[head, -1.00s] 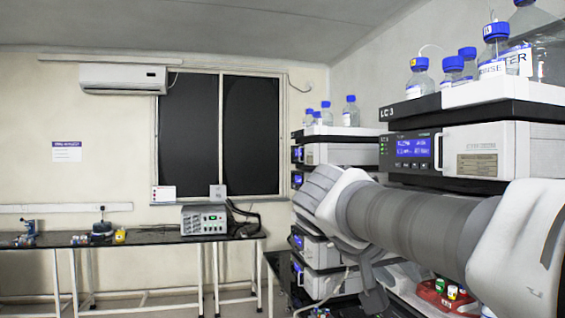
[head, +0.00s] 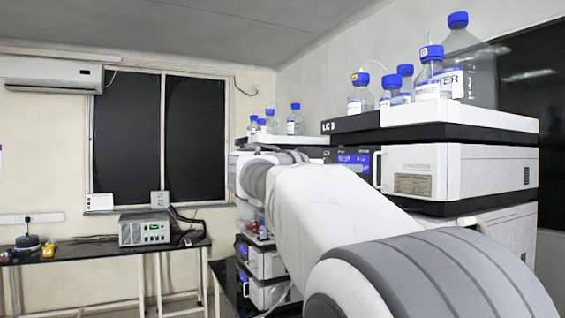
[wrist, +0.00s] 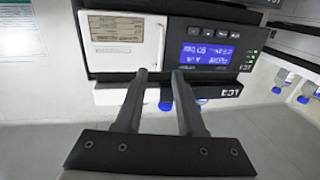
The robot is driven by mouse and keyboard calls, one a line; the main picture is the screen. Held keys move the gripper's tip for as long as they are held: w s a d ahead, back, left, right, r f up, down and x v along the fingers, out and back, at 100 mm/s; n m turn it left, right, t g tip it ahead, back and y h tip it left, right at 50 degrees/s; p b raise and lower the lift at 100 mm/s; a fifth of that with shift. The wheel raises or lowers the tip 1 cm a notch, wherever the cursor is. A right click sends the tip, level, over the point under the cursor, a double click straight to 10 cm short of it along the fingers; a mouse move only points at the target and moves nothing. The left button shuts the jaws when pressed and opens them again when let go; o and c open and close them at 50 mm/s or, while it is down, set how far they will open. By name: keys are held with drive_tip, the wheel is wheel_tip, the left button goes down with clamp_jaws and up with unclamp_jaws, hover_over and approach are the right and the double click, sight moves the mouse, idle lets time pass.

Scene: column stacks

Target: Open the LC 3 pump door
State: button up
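The LC 3 pump (head: 462,170) is the white-sided unit under the "LC 3" top tray. Its white door (wrist: 122,42) with a printed label fills the upper left of the wrist view, which shows the unit upside down. The door looks closed. A slim vertical handle (wrist: 161,45) stands at the door's edge beside the blue display (wrist: 208,54); it also shows in the head view (head: 378,168). My gripper (wrist: 160,75) is open and empty. Its fingertips lie just below the handle in the wrist picture, one either side of its line; I cannot tell the remaining distance. My arm hides the gripper in the head view.
Blue-capped bottles (head: 429,80) stand on the LC 3 top tray (head: 425,115). Another instrument stack (head: 265,262) with bottles is farther back. A black bench (head: 90,249) with a grey box (head: 144,228) is at the left. Open space lies left of my arm.

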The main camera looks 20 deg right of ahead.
sight(405, 171)
drive_tip(key=p+x, duration=0.2)
drive_tip(key=x, duration=0.7)
drive_tip(key=shift+d+p, duration=0.15)
drive_tip(key=shift+p, duration=0.15)
clamp_jaws()
idle(0.9)
